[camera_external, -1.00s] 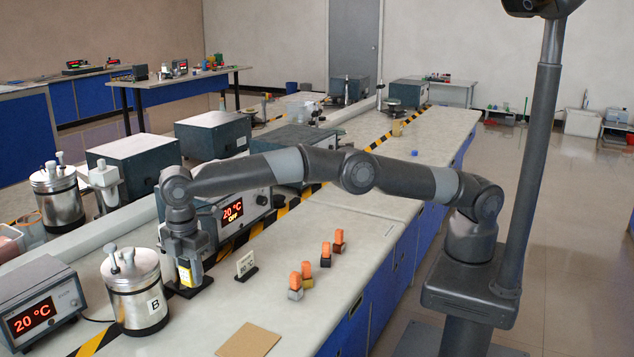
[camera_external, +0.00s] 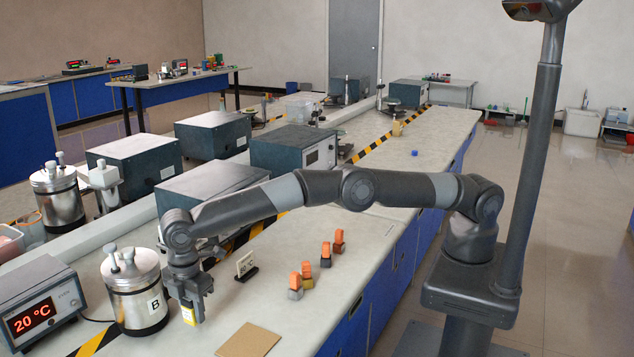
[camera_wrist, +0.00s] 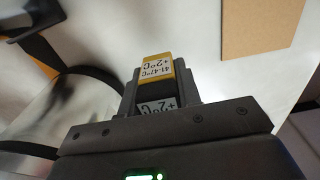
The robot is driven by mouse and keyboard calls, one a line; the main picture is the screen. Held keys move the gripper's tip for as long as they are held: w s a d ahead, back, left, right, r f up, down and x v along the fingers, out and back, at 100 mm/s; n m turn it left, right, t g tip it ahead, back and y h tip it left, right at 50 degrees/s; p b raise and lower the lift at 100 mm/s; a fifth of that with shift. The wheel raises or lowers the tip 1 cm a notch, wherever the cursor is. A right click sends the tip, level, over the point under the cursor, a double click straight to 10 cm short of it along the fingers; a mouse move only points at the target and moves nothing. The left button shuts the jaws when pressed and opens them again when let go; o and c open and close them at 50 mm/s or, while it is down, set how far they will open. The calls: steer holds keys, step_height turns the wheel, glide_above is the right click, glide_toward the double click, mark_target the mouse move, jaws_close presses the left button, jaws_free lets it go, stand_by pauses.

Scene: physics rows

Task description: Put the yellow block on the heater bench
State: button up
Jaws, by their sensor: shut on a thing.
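The yellow block (camera_external: 188,316) is held between the fingers of my gripper (camera_external: 189,300), low over the near bench, just right of steel jar B. In the wrist view, the yellow block (camera_wrist: 157,68) shows a printed label with "+2°C"; a paler label with similar print shows just below it. My gripper (camera_wrist: 158,92) is shut on the block. I cannot tell whether the block touches the benchtop. The long pale bench (camera_external: 330,290) carries the dark heater-type boxes; none in view is clearly marked as the heater bench.
Steel jar B (camera_external: 136,290) stands close left of my gripper. A box reading 20 °C (camera_external: 38,305) is at far left. A brown square (camera_external: 249,340) lies to the right. Small orange-topped blocks (camera_external: 308,272) and a sign (camera_external: 245,264) stand beyond. The benchtop between is clear.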

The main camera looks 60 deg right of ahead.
mark_target(194, 319)
steer(key=shift+f, duration=1.55)
steer(key=o, duration=1)
steer(key=shift+f, duration=0.15)
